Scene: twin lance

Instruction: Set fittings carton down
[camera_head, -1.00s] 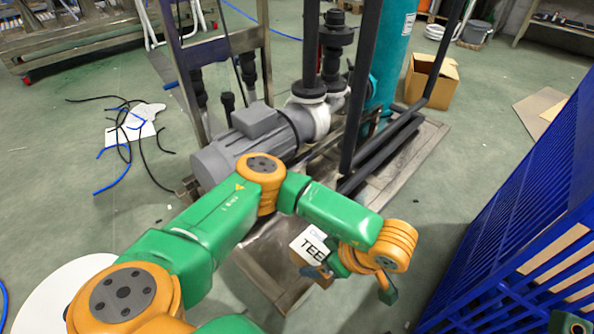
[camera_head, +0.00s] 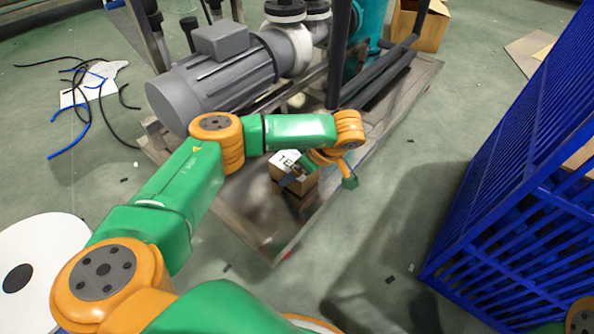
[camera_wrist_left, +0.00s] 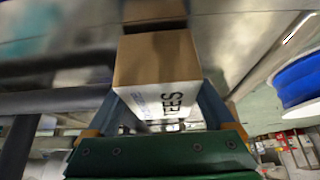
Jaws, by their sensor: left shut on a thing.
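The fittings carton is a small brown box (camera_head: 283,174) with a white label lettered "TEES", partly readable in the head view. My left gripper (camera_head: 298,178) is shut on it, above the front part of the pump skid (camera_head: 262,222). In the left wrist view the carton (camera_wrist_left: 150,65) sits between the blue fingers (camera_wrist_left: 162,112), with its brown face and white label side showing. A dark brown patch shows just below the carton; I cannot tell whether it is a reflection or touches the carton. My right gripper is not in view.
A grey pump motor (camera_head: 215,75) and dark pipes (camera_head: 375,80) stand on the skid behind the carton. A blue slatted crate (camera_head: 510,190) stands at the right. Loose cables (camera_head: 85,100) lie on the left floor. An open cardboard box (camera_head: 425,25) is at the back.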

